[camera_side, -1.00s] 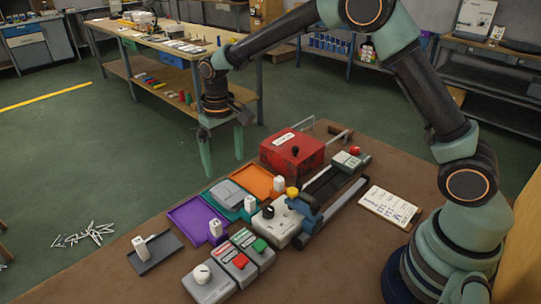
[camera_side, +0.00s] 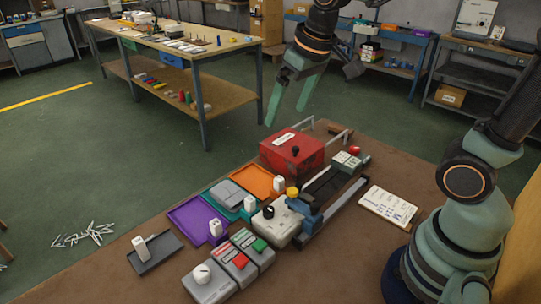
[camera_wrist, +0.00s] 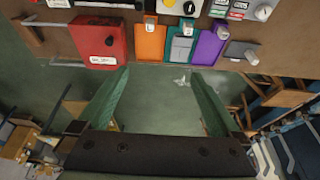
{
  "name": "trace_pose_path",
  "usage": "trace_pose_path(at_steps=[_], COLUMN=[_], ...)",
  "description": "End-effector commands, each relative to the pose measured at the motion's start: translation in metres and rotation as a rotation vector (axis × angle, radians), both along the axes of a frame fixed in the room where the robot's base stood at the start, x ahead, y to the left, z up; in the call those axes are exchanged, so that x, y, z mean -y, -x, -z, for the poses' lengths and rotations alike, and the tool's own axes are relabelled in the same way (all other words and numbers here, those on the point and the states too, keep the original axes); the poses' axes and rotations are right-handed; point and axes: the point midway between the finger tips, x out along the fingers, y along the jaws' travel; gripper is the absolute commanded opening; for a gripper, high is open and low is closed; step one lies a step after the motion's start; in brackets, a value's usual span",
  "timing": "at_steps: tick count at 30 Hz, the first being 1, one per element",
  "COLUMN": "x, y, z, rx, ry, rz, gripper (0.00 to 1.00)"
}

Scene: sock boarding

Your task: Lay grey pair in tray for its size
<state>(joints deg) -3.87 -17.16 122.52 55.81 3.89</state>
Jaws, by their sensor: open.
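The grey pair (camera_side: 230,191) lies flat in the teal tray (camera_side: 213,197), between the purple tray (camera_side: 186,218) and the orange tray (camera_side: 247,178). In the wrist view the grey pair (camera_wrist: 180,48) also shows in the teal tray (camera_wrist: 173,30). Each of these trays has a white marker block with a mark too small to read. My gripper (camera_side: 286,115) is open and empty, in the air beyond the red box, clear of the trays. Its two green fingers (camera_wrist: 160,76) are spread in the wrist view.
The red box (camera_side: 291,152) with a black knob stands beside the orange tray. A dark grey tray (camera_side: 155,252) stands apart at the left. The air around my gripper is free.

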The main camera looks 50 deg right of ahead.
Motion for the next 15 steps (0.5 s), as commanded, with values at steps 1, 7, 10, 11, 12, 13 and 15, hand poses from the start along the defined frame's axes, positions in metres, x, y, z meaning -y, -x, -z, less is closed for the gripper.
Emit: trace_pose_path(at_steps=[1, 7, 10, 11, 12, 13, 15], x=[0.005, 0.019, 0.022, 0.023, 0.023, 0.024, 0.024], y=[0.013, 0.051, 0.061, 0.063, 0.066, 0.067, 0.068], z=[-0.003, 0.001, 0.004, 0.005, 0.007, 0.007, 0.008], rx=[0.033, 0.12, 0.147, 0.153, 0.158, 0.161, 0.164], ry=[0.001, 0.013, 0.018, 0.019, 0.02, 0.021, 0.022], rz=[0.003, 0.005, 0.005, 0.006, 0.006, 0.006, 0.006], gripper=[1.0, 1.0, 1.0, 1.0, 1.0, 1.0, 1.0])
